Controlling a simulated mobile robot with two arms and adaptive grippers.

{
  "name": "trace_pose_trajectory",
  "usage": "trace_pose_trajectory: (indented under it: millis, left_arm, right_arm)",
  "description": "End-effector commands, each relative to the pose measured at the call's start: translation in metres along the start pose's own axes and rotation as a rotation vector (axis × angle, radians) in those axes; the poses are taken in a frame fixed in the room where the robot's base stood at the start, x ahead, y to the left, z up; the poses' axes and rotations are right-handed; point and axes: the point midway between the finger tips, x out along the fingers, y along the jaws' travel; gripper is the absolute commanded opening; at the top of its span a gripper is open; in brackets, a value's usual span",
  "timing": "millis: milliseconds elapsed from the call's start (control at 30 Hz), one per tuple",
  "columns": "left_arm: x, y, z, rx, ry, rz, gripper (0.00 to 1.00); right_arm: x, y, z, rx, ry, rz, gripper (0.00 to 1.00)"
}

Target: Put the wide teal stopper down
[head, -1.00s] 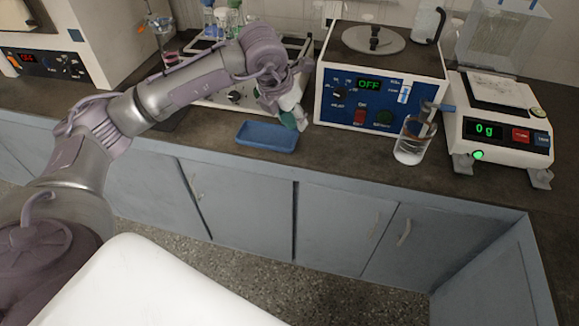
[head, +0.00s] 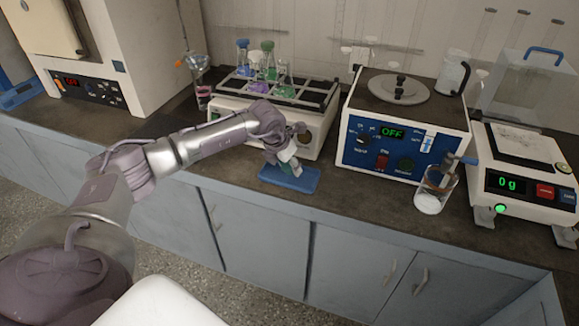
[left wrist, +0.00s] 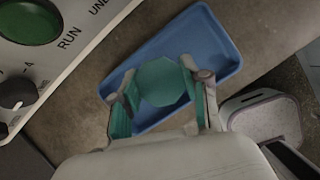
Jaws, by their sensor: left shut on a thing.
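My left gripper (head: 291,168) is over the blue tray (head: 302,181) on the bench. In the left wrist view its two fingers (left wrist: 163,88) are shut on the wide teal stopper (left wrist: 163,81), an eight-sided teal piece seen end-on. The blue tray also shows in the left wrist view (left wrist: 218,48), behind the stopper, and its visible floor is empty. I cannot tell whether the stopper touches the tray. In the head view the gripper mostly hides the stopper.
A shaker with several flasks (head: 268,110) stands behind the tray. A blue-fronted device reading OFF (head: 400,140) is to the right, then a glass beaker (head: 434,190) and a balance reading 0 g (head: 525,180). The bench's front edge is close to the tray.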

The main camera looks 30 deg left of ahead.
Motion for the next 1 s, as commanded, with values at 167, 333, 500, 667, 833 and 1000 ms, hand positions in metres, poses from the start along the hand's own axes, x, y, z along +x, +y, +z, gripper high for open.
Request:
trace_pose_trajectory:
  millis: [167, 333, 500, 667, 833, 1000]
  left_arm:
    - [0.013, 0.000, -0.005, -0.001, -0.002, 0.000, 0.22]
    - [0.013, 0.000, -0.005, 0.000, -0.003, 0.000, 0.22]
    - [0.017, 0.000, -0.006, 0.000, -0.002, 0.000, 0.22]
    - [0.016, 0.000, -0.006, 0.000, -0.002, 0.000, 0.71]
    - [0.015, 0.000, -0.006, 0.000, -0.002, 0.000, 0.71]
    - [0.013, 0.000, -0.005, 0.000, -0.002, 0.000, 0.71]
  right_arm:
    - [-0.003, 0.001, 0.001, 0.000, -0.002, 0.001, 0.40]
    - [-0.003, 0.000, 0.001, 0.000, -0.002, 0.000, 0.40]
    - [0.001, 0.000, 0.001, -0.001, -0.002, 0.000, 0.40]
    - [0.000, -0.001, 0.001, -0.002, -0.002, -0.002, 0.40]
    - [0.000, -0.004, 0.000, -0.002, -0.001, -0.005, 0.40]
    - [-0.002, -0.006, 0.000, -0.002, 0.000, -0.007, 0.40]
